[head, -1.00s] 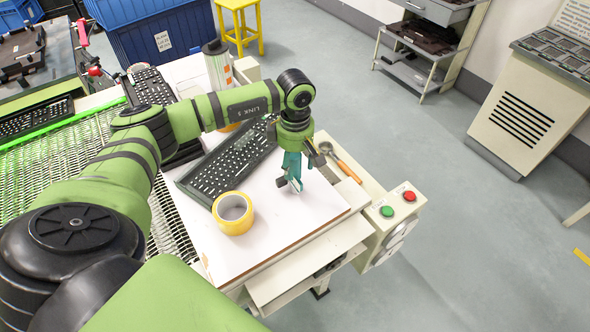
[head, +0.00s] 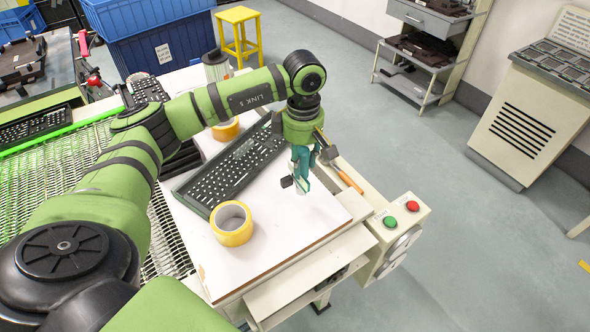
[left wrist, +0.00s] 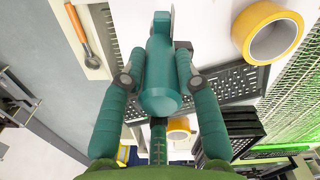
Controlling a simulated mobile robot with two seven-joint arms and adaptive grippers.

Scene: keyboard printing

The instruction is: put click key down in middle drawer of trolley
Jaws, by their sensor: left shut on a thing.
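My left gripper (head: 301,186) hangs over the white worktop (head: 285,215), right of the black keyboard frame. My right gripper is not in view.
On the worktop are a yellow tape roll (head: 231,223), a keyboard frame (head: 235,165) and an orange-handled tool (head: 347,178). A button box (head: 402,215) sits at the right edge. A console (head: 525,125) stands right. Grey floor between table and trolley is open.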

